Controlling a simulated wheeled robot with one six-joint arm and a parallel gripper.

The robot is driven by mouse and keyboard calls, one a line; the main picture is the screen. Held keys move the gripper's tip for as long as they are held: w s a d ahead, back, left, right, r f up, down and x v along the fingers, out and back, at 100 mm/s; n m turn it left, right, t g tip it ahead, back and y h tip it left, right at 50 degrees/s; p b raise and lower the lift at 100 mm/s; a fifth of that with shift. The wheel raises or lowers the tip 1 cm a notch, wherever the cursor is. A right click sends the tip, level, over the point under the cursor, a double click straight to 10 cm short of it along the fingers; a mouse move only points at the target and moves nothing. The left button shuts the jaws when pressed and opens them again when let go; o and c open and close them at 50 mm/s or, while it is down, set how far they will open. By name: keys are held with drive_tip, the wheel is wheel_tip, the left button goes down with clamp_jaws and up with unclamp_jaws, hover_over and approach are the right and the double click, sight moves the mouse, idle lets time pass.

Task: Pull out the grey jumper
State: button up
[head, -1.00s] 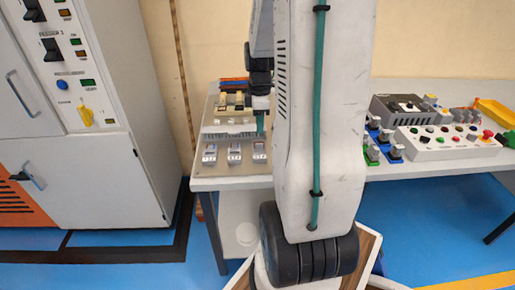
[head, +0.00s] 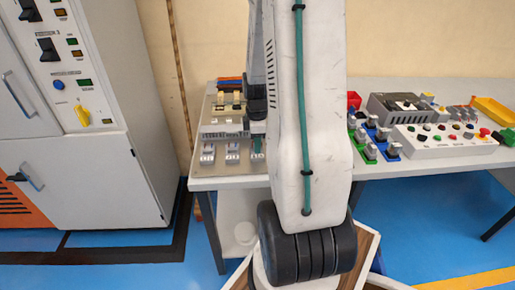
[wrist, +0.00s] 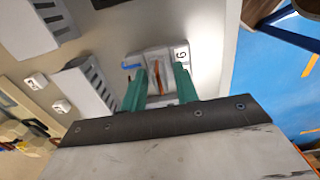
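My gripper (wrist: 159,90) points down at the panel in the wrist view, its two green fingers apart. I cannot tell whether the fingers touch anything, and a grey jumper cannot be made out clearly. In the head view the fingers are mostly hidden by my arm, near the rightmost block of the panel's front row.
The beige panel (head: 197,176) lies on the left of the table, with grey slotted ducts (wrist: 90,85) close by. To the right are a push-button box (head: 445,141), a grey device (head: 395,105) and a yellow tray (head: 493,109). A tall cabinet (head: 95,165) stands at the left.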

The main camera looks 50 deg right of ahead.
clamp_jaws()
drive_tip(key=shift+r, duration=0.2)
drive_tip(key=shift+r, duration=1)
drive_tip(key=shift+r, duration=2.55)
